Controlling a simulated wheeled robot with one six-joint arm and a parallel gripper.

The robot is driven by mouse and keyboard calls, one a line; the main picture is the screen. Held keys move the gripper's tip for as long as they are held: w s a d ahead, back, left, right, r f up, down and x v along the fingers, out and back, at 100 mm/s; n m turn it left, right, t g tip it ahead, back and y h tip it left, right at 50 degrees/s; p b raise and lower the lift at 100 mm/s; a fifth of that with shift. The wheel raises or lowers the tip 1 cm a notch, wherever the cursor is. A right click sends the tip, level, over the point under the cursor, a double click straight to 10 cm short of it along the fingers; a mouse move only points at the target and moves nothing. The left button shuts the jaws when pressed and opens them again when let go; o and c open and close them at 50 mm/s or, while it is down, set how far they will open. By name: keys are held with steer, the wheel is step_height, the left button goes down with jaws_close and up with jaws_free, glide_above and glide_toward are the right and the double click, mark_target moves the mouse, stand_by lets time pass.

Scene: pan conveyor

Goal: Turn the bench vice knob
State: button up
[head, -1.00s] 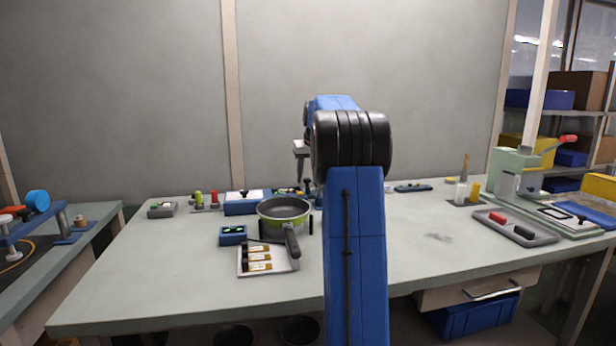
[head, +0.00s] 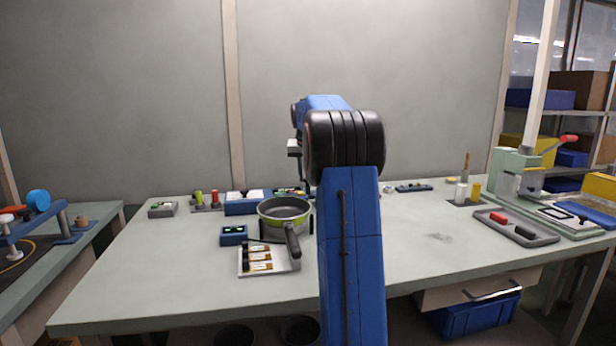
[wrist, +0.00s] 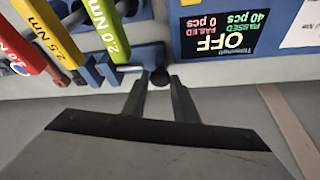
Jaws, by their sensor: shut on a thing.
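In the wrist view, the bench vice (wrist: 118,70) is a blue block with a metal screw running right to a small dark round knob (wrist: 160,77). My gripper (wrist: 159,82) has its two grey fingers on either side of the knob and is shut on it. In the head view, my arm hides the fingertips and most of the vice area.
A blue panel (wrist: 235,35) reading OFF is to the right. In the head view, a green pan (head: 284,211) and a parts tray (head: 290,263) sit on the bench (head: 180,290).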

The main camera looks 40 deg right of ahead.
steer(key=shift+w+a+m+g+h, duration=0.15)
steer(key=shift+m+g+h, duration=0.3)
steer(key=shift+m, duration=1.05)
steer(key=o, duration=1.1)
steer(key=shift+c, duration=0.2)
steer(key=shift+r, duration=0.15)
steer(key=v, duration=1.7)
steer(key=shift+w+r, duration=0.15)
steer(key=shift+r, duration=0.05)
